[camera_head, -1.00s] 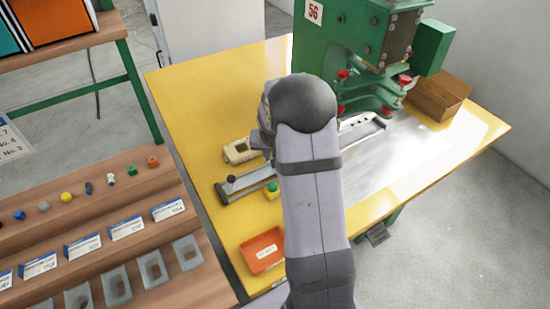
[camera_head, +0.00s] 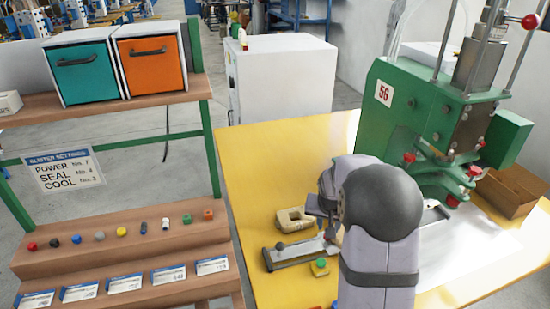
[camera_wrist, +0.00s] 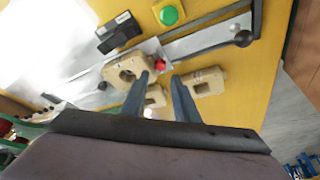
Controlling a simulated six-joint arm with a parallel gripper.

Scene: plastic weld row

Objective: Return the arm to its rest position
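My arm rises from the bottom right of the head view, over the yellow table (camera_head: 262,160). My gripper (camera_wrist: 160,78) shows in the wrist view as two dark fingers with a clear gap between them and nothing held. It hangs above the table near a beige block with a hole (camera_wrist: 112,72) and a second beige block (camera_wrist: 207,84). Another beige piece shows between the fingers. In the head view the fingers are small and partly hidden by my arm. A metal slide rail (camera_head: 285,262) lies on the table beside it.
The green press (camera_head: 425,112) stands close behind my arm, with an open cardboard box (camera_head: 512,192) to its right. A green button on a yellow box (camera_head: 320,267) sits near the rail. A wooden stepped rack (camera_head: 130,240) stands at left. The table's back left is clear.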

